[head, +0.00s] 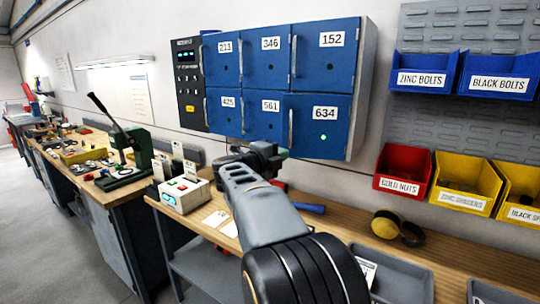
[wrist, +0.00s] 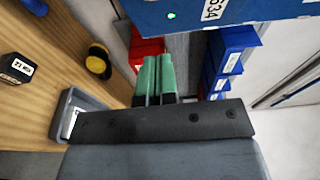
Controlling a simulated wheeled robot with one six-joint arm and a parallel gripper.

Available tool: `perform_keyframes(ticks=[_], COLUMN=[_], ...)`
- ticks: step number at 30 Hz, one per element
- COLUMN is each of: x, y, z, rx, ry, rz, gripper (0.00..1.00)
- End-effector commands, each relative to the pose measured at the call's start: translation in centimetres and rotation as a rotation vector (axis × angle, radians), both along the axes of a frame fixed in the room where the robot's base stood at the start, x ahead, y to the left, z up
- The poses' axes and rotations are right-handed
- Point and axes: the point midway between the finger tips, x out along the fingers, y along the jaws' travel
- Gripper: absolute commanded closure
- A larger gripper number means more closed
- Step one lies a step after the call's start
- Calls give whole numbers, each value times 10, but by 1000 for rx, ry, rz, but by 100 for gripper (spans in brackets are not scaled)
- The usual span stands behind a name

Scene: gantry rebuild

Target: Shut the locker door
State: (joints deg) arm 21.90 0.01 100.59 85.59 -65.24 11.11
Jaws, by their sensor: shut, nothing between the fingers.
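The blue locker bank has several numbered doors, with door 634 (head: 318,132) at the lower right. A green light shows on this door, and its handle is on its left side. Its left edge seems to stand slightly proud of the doors beside it; the exact gap is hard to tell. My gripper (head: 274,152) is just below the lower doors 561 (head: 262,112) and 634, apart from them as far as I can see. In the wrist view its green fingers (wrist: 157,62) are together and empty, with door 634 (wrist: 190,16) at the top edge.
A wooden bench (head: 455,262) runs below the lockers, with a control box (head: 185,194), yellow ear defenders (head: 388,226) and a grey tray (head: 400,280). Red, yellow and blue bins, including the red one (head: 402,172), hang at the right. A dark keypad panel (head: 188,85) adjoins the lockers.

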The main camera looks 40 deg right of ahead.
Motion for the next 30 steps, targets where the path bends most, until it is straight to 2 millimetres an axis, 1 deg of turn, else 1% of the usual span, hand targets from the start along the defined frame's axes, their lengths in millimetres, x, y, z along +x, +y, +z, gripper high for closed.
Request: perform_keyframes(ticks=[1, 5, 9, 12, 19, 30], x=[0, 1, 16, 23, 31, 32], y=[-11, -33, -45, -52, -58, -58], z=[1, 1, 1, 0, 0, -1], rx=[1, 0, 1, 0, -1, -1], ry=[2, 3, 3, 2, 1, 1], rz=[-4, -4, 1, 1, 1, 2], gripper=[100, 100, 100, 100, 100, 100])
